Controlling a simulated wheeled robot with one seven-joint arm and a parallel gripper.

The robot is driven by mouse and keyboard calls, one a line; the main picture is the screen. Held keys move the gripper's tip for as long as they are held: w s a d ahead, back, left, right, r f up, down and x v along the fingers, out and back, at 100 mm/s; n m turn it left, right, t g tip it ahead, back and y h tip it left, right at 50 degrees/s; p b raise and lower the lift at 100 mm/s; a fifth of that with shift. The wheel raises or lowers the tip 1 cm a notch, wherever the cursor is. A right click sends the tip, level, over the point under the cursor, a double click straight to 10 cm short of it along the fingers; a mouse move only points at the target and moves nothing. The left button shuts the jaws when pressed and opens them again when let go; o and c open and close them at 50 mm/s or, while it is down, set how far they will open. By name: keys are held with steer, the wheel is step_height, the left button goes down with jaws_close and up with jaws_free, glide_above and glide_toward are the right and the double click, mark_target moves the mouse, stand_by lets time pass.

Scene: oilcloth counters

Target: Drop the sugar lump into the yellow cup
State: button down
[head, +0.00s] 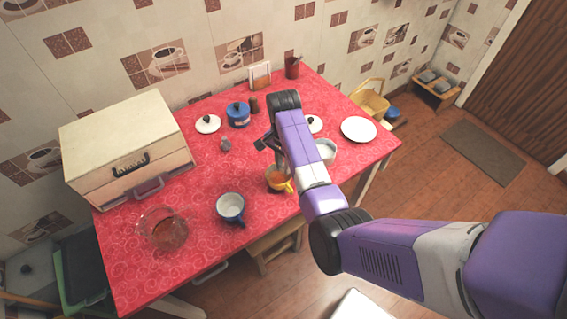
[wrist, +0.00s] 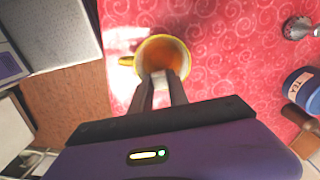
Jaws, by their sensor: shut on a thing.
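The yellow cup (head: 271,186) stands near the front edge of the red table, with brown liquid inside. In the wrist view the yellow cup (wrist: 139,52) is straight beyond my fingertips, its handle to the left. My gripper (wrist: 161,80) is shut on a small pale lump, the sugar lump (wrist: 161,74), which overlaps the cup's near rim in that view. In the head view my gripper (head: 268,143) appears above the cup, and the lump cannot be made out there. How high the lump is over the cup is hard to tell.
A white-and-blue mug (head: 230,206) and a glass jug (head: 163,229) stand left of the cup. A white bowl (head: 326,151) is close on its right, partly behind my arm. A blue tin (head: 238,114), a plate (head: 358,129) and a bread box (head: 125,140) stand farther off.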

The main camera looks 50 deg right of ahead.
steer(key=shift+f, duration=0.35)
steer(key=c, duration=1.2)
jaws_free()
steer(key=shift+r, duration=0.15)
step_height(320, 180, up, 8)
steer(key=shift+f+b, duration=0.2)
steer(key=shift+b, duration=0.3)
